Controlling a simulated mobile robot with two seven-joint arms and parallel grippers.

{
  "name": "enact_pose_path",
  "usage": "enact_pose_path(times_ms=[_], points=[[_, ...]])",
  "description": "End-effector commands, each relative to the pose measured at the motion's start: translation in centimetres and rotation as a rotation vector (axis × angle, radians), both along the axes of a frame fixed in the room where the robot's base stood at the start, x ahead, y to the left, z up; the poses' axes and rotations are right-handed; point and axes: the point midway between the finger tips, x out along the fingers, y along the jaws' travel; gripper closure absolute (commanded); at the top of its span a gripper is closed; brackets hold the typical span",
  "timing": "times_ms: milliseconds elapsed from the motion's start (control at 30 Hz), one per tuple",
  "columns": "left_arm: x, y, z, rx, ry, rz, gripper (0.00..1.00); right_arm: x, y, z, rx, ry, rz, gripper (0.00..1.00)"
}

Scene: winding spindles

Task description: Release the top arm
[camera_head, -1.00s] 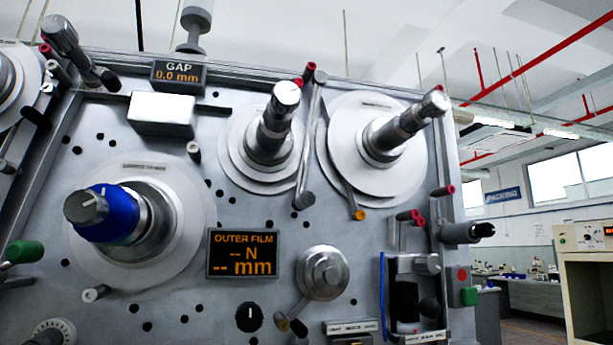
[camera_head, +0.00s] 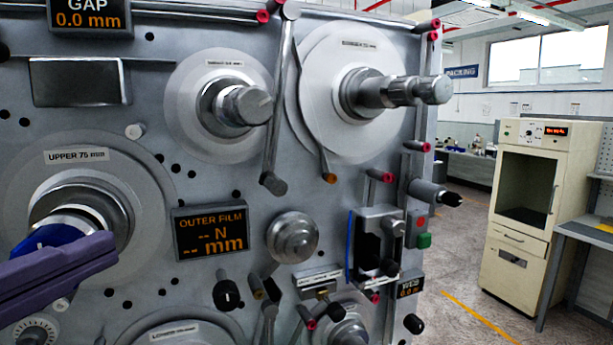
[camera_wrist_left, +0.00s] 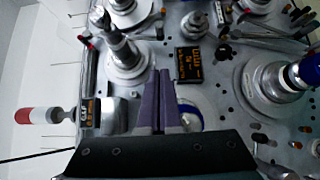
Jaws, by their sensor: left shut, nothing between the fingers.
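The grey machine panel (camera_head: 255,215) fills most of the head view. A long grey bar-like arm (camera_head: 278,100) hangs between the two upper spindles. A thinner arm with an orange tip (camera_head: 328,178) hangs to its right. I cannot tell which is the top arm. My left gripper (camera_head: 110,250) has purple fingers, shut and empty. In the head view it overlaps the blue-banded spindle labelled upper 75 (camera_head: 80,205); contact cannot be told. The closed fingers also show in the left wrist view (camera_wrist_left: 158,74), pointing towards the panel. My right gripper is not in view.
The upper middle spindle (camera_head: 240,105) and upper right spindle (camera_head: 390,92) stick out from the panel. An outer film display (camera_head: 210,232) and a round metal hub (camera_head: 292,237) sit lower. A cream cabinet (camera_head: 545,200) stands right, with open floor (camera_head: 455,270) before it.

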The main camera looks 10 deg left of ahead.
Motion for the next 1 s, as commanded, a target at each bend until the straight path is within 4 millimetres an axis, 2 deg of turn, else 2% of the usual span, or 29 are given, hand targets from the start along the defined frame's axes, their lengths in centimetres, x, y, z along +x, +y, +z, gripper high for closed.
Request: enact_pose_path(times_ms=[233,367,633,1000], points=[[0.2,-0.1,0.0,0.004,0.000,-0.001,1.00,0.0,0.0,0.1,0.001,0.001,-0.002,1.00],[1.2,-0.2,0.2,0.005,-0.001,0.001,1.00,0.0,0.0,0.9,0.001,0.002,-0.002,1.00],[6.1,-1.3,0.6,0.003,-0.002,-0.003,1.00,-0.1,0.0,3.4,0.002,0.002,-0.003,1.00],[14.0,-2.8,0.4,0.007,-0.001,-0.003,1.00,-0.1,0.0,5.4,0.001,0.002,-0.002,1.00]])
